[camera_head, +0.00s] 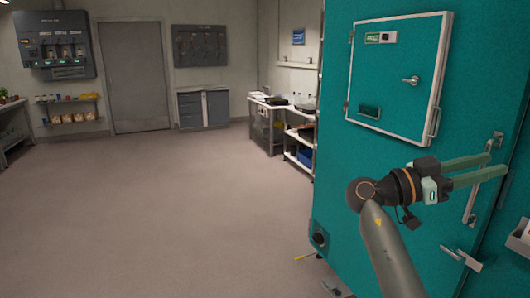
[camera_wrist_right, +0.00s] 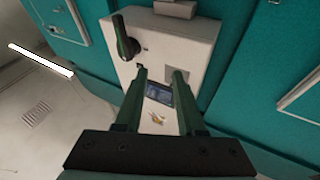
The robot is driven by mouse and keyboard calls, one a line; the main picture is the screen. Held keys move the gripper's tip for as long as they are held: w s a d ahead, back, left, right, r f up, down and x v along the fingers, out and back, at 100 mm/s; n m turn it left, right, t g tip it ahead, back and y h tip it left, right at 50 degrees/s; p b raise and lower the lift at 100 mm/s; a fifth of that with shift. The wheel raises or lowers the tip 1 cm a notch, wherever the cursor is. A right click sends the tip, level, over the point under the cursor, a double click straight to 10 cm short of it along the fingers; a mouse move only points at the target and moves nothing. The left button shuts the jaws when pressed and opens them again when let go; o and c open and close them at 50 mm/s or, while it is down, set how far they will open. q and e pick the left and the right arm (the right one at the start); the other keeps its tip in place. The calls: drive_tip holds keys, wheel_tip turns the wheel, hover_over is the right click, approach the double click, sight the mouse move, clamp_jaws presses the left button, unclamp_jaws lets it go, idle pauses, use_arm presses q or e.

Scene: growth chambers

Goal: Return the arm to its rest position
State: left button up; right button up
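My right gripper (camera_head: 497,164) is raised at the right of the head view, in front of the teal growth chamber (camera_head: 350,190). Its two greenish fingers are parallel, apart and empty. They point right, near the chamber's long vertical handle (camera_head: 476,190); I cannot tell whether they touch it. In the wrist view the gripper (camera_wrist_right: 160,72) is also open, with a pale control panel (camera_wrist_right: 165,45) beyond it. That panel has a black knob or lever (camera_wrist_right: 125,38) and a small dark screen (camera_wrist_right: 159,94). My left gripper is not in view.
The chamber's small white-framed door (camera_head: 400,80) is closed. A wheeled shelf (camera_head: 300,140) and a bench stand behind it. Grey cabinets (camera_head: 203,107) and a grey door (camera_head: 134,76) line the back wall. The floor (camera_head: 160,215) at left is clear.

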drive_tip(key=s+d+f+n+g+h+p, duration=0.15)
drive_tip(key=s+d+f+g, duration=0.4)
drive_tip(key=d+f, duration=0.7)
drive_tip(key=w+d+f+n+t+y, duration=0.3)
drive_tip(key=w+f+n+t+y, duration=0.15)
drive_tip(key=w+n+t, duration=0.6)
drive_tip(key=w+a+f+n+t+y, duration=0.8)
drive_tip(key=w+t+y, duration=0.1)
drive_tip(key=t, duration=0.1)
drive_tip(key=w+a+r+n+t+y, duration=0.3)
drive_tip(key=w+a+t+y, duration=0.1)
drive_tip(key=a+y, duration=0.5)
drive_tip(key=s+a+f+g, duration=0.1)
drive_tip(key=s+a+f, duration=0.35)
drive_tip(key=f, duration=0.35)
drive_tip(key=s+a+f+g+y, duration=0.1)
drive_tip(key=s+a+f+g, duration=0.15)
drive_tip(key=s+f, duration=0.4)
drive_tip(key=s+a+f, duration=0.4)
drive_tip(key=s+f, duration=0.1)
drive_tip(key=f, duration=0.3)
drive_tip(key=s+a+f+g+y, duration=0.1)
drive_tip(key=s+a+f, duration=0.3)
drive_tip(key=s, duration=0.8)
drive_tip(key=s+a+f+g, duration=0.3)
drive_tip(key=s+f, duration=0.3)
drive_tip(key=s, duration=0.7)
drive_tip(key=shift+a+m+y, duration=0.4)
drive_tip(key=shift+a, duration=0.25)
